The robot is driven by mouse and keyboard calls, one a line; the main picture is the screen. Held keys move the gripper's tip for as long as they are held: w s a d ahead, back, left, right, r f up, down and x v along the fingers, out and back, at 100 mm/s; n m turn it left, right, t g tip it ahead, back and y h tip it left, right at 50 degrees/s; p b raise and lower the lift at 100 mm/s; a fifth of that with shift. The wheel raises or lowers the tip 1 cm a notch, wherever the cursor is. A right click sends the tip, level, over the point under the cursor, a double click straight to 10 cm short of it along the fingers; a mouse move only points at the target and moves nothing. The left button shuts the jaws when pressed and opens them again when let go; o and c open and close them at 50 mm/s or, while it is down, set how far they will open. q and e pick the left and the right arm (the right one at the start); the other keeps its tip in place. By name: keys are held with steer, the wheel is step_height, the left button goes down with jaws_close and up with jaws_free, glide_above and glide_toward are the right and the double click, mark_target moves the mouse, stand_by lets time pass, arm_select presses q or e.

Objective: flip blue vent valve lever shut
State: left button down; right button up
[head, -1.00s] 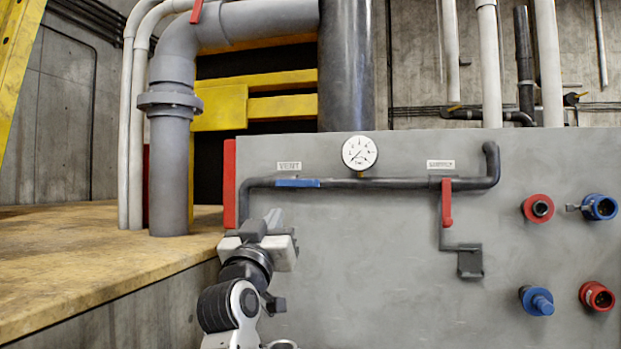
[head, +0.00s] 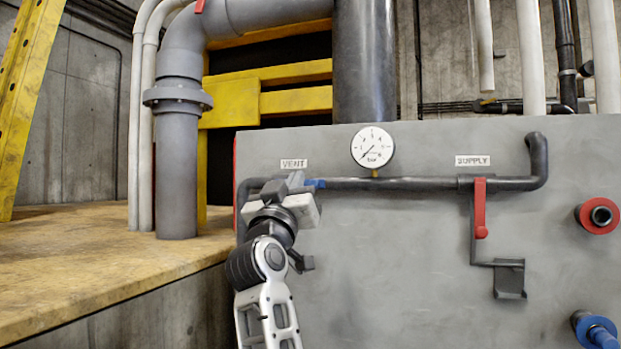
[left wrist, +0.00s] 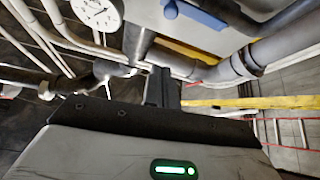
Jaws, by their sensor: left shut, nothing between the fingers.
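The blue vent lever (head: 316,183) lies level along the dark pipe below the VENT label (head: 293,163). Only its right end shows in the head view; my left gripper covers the rest. My left gripper (head: 285,184) is shut and empty, in front of the lever's left part. I cannot tell whether it touches the lever. In the left wrist view the blue lever (left wrist: 195,13) shows at the top, beyond and to the right of the shut fingers (left wrist: 162,88). My right gripper is not in view.
A round gauge (head: 372,146) sits above the pipe (head: 420,184). A red supply lever (head: 480,208) hangs down at the right, above a grey bracket (head: 509,279). Red (head: 599,215) and blue (head: 595,330) fittings stick out farther right. The panel's lower middle is clear.

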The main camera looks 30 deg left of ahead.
mark_target(310, 182)
arm_select(q)
steer(key=p+x, duration=0.3)
steer(key=x, duration=0.6)
steer(key=f, duration=0.2)
steer(key=w+f, duration=0.1)
steer(key=shift+d+f, duration=0.2)
steer(key=shift+f, duration=0.2)
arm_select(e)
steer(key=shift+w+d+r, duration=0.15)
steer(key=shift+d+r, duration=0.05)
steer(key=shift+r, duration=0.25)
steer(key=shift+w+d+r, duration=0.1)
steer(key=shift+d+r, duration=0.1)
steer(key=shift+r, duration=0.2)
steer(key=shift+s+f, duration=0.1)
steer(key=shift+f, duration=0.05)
arm_select(q)
steer(key=shift+f+m+h+b, duration=0.3)
steer(key=shift+m+h+b, duration=0.1)
steer(key=shift+m, duration=0.4)
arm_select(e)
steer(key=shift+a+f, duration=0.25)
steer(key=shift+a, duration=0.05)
